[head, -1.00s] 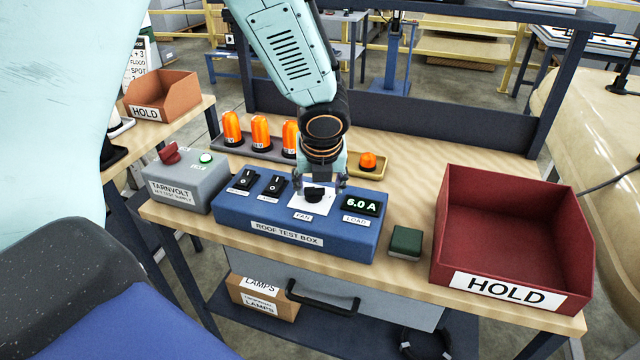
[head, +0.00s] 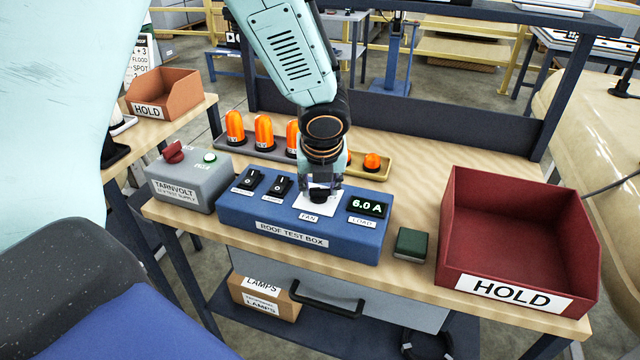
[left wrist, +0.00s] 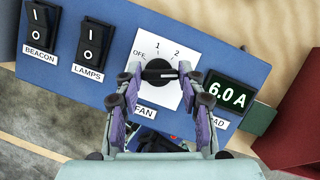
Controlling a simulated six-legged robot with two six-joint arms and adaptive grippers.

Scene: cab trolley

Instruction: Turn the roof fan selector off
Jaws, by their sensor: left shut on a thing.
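The roof test box (head: 235,215) is a blue box on the bench. Its fan selector (left wrist: 160,76) is a black knob on a white dial plate (left wrist: 150,98) marked OFF, 1 and 2, above the FAN label. My left gripper (head: 319,192) comes down from above and is shut on the selector, with one finger on each side in the left wrist view. The knob's bar lies roughly level there; I cannot tell which mark it points to. The load display (head: 368,207) reads 6.0 A. My right gripper is not in view.
The beacon switch (head: 248,180) and lamps switch (head: 278,186) sit left of the dial. A grey supply box (head: 183,190) stands further left, orange beacons (head: 263,132) behind. A green block (head: 410,243) and a red HOLD bin (head: 480,270) stand to the right.

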